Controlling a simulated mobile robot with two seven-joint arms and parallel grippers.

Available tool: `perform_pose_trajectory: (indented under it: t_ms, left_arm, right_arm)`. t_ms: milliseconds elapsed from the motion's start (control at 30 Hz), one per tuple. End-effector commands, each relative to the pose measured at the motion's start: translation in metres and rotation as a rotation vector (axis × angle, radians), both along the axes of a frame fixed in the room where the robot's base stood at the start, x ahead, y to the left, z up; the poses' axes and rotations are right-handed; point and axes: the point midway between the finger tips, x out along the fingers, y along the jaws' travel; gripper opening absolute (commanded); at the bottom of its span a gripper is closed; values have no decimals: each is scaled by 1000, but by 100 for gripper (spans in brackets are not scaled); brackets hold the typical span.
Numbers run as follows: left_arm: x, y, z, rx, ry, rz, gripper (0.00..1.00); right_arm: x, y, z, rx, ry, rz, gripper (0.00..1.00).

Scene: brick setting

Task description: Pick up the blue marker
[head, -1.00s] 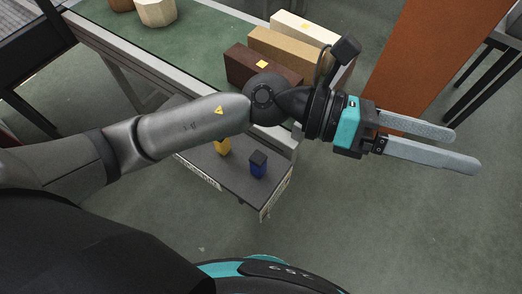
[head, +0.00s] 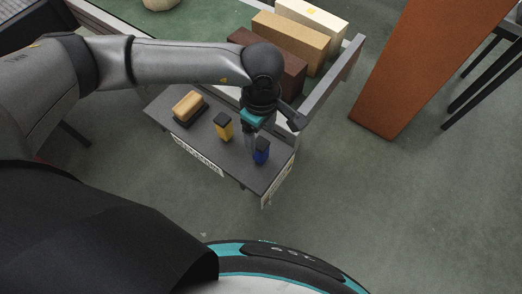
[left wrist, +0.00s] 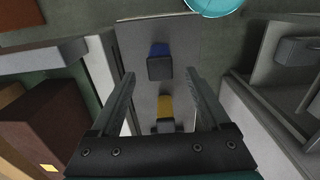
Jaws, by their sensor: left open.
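The blue marker (head: 261,151), a short block with a dark cap, stands on the grey shelf (head: 244,184) near its right end. In the left wrist view the blue marker (left wrist: 160,62) lies ahead of the fingertips, roughly in line with the gap between them. My left gripper (head: 250,145) points down over the shelf beside the marker, its fingers partly hidden. In the left wrist view my left gripper (left wrist: 160,78) is open with nothing between its tips. My right gripper is not in view.
A yellow marker (head: 223,126) with a dark cap and a tan-topped eraser-like block (head: 188,107) stand left on the shelf. Dark brown (head: 290,72), tan (head: 290,42) and cream (head: 311,20) boxes lie behind. A grey rail (head: 335,80) runs right of my gripper.

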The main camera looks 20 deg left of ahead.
Motion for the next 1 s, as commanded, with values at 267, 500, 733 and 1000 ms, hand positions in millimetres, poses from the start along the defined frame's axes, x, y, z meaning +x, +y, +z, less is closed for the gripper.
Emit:
perform_pose_trajectory:
  t_ms: [267,500,733,1000]
  left_arm:
    - [-1,-1,-42,-2,2,-1,80]
    - [-1,0,-62,-2,2,-1,80]
    - [0,1,-92,-4,1,-1,80]
    - [0,1,-97,-4,0,-1,80]
  right_arm:
    - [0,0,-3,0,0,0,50]
    - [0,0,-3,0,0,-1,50]
    - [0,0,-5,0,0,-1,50]
    - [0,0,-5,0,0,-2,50]
